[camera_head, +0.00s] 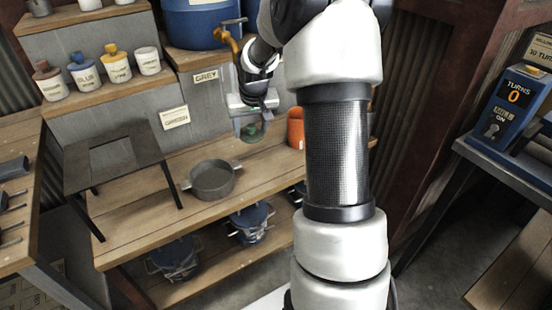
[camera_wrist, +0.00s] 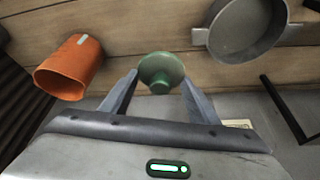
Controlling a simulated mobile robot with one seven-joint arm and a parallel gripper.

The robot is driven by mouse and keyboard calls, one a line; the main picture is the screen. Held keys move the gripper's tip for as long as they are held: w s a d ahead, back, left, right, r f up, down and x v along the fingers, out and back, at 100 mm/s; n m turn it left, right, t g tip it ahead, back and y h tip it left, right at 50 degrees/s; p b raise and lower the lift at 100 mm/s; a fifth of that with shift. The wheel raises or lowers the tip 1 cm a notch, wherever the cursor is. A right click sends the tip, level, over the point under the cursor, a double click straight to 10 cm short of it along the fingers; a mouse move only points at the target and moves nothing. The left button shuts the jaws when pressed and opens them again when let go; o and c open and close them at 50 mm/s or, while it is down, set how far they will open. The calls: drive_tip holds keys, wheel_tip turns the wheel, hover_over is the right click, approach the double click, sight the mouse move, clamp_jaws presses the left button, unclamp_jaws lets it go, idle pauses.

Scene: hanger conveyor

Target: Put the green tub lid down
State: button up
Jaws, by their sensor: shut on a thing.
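The green tub lid (camera_wrist: 161,68) is between the two fingertips of my gripper (camera_wrist: 160,84) in the wrist view. The fingers are shut on it. In the head view the green lid (camera_head: 251,133) hangs just below my gripper (camera_head: 252,116), over the back part of the wooden bench. The bench top shows behind the lid in the wrist view; I cannot tell the exact gap between them.
A grey two-handled pan (camera_head: 212,180) stands on the wooden bench (camera_head: 150,215), left of the lid. An orange cup (camera_head: 296,128) is to the right. A dark stand (camera_head: 112,155) with a square opening is at left. Paint tubs (camera_head: 117,66) line the upper shelf. Bare bench lies around the pan.

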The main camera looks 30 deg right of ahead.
sight(254, 140)
wheel_tip(254, 140, down, 10)
drive_tip(key=b, duration=0.2)
drive_tip(key=shift+b, duration=0.35)
drive_tip(key=shift+f, duration=0.2)
drive_tip(key=o, duration=1)
drive_tip(key=shift+r, duration=0.35)
drive_tip(key=p+v, duration=0.3)
drive_tip(key=v, duration=0.8)
drive_tip(key=shift+s+r, duration=0.25)
drive_tip(key=shift+r, duration=0.05)
